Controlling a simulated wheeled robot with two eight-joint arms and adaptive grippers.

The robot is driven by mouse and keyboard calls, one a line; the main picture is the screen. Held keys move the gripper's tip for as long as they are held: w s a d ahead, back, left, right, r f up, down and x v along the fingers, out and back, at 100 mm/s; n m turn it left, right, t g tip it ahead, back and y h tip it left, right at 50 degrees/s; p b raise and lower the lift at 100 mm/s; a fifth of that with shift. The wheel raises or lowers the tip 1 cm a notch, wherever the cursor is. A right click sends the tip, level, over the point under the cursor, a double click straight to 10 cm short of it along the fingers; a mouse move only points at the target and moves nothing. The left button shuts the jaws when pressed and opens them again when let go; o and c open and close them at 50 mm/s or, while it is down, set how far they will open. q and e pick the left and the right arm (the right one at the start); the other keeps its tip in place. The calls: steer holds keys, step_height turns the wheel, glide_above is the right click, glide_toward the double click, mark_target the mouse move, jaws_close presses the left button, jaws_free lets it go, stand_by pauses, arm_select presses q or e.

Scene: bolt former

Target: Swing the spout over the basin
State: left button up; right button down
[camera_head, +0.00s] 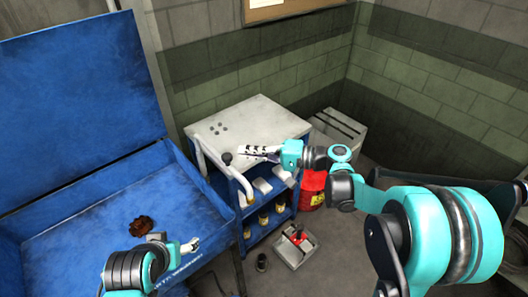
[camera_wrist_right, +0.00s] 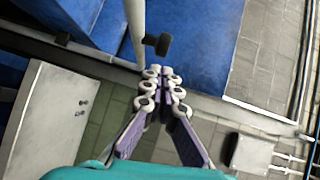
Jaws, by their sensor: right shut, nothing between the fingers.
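The blue basin (camera_head: 90,205) stands at the left with its lid raised; its blue metal also shows in the right wrist view (camera_wrist_right: 205,45). A pale pipe that looks like the spout (camera_head: 212,160) runs between the basin and the cart, with a black knob (camera_head: 227,158) on its side. In the right wrist view the pipe (camera_wrist_right: 136,25) and knob (camera_wrist_right: 158,44) lie just beyond the fingertips. My right gripper (camera_head: 246,152) is shut and empty, close to the knob and apart from it. My left gripper (camera_head: 192,245) is near the basin's front edge; its fingers are too small to judge.
A dark brown gear-like part (camera_head: 141,226) lies in the basin. A cart with a grey top (camera_head: 255,117) stands right of the basin, with jars on its lower shelf. A red can (camera_head: 312,188), a grey crate (camera_head: 338,130) and a tray (camera_head: 296,248) stand on the floor.

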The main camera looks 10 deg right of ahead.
arm_select(q)
steer(key=shift+f, duration=0.25)
arm_select(e)
steer(key=shift+s+a, duration=0.3)
steer(key=shift+a, duration=0.35)
steer(key=shift+a, duration=0.1)
